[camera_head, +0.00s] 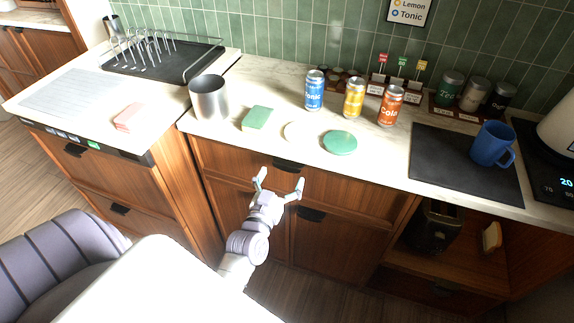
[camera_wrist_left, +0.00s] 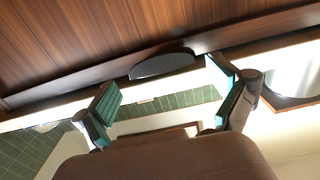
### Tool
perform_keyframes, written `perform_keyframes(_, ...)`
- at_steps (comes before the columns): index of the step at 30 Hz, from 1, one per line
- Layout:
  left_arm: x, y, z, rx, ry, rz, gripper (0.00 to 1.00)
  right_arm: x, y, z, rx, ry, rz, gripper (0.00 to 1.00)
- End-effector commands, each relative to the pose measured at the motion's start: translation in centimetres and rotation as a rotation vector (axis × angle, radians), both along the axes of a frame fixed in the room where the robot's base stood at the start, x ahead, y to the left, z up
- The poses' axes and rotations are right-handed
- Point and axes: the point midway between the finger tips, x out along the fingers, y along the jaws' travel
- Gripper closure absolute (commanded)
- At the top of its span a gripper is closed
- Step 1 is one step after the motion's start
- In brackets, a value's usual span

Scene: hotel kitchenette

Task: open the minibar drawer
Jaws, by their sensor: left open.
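The wooden drawer (camera_head: 228,158) under the counter is shut. Its dark handle (camera_head: 288,165) sits near the top of its front and shows in the left wrist view as a dark half-round pull (camera_wrist_left: 162,66). My left gripper (camera_head: 281,178) is open and empty in front of this drawer, its fingers spread and pointing toward the handle. In the left wrist view the two teal fingertips (camera_wrist_left: 167,86) lie on either side of the handle, apart from it. My right gripper is not in view.
Two cupboard doors with another dark handle (camera_head: 311,214) are below the drawer. On the counter stand a steel cup (camera_head: 209,98), a green sponge (camera_head: 257,118), several cans (camera_head: 354,98), a green disc (camera_head: 340,143) and a blue mug (camera_head: 491,145). An open shelf holds a toaster (camera_head: 432,228).

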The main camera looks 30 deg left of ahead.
Motion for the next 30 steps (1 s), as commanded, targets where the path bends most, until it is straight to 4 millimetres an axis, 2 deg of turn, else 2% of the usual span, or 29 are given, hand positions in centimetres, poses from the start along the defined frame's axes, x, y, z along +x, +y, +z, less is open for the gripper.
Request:
perform_keyframes(3,1.9,0.5,0.1,0.000,-0.002,0.000,0.04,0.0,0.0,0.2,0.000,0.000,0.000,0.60)
perform_keyframes(7,3.2,0.8,0.1,0.000,-0.001,0.000,0.04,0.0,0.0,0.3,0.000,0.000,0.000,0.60)
perform_keyframes(19,3.7,0.9,0.0,0.000,0.000,0.000,0.05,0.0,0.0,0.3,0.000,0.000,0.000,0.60)
perform_keyframes(30,3.7,0.9,0.0,0.000,0.000,0.000,0.67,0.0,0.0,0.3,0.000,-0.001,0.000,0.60)
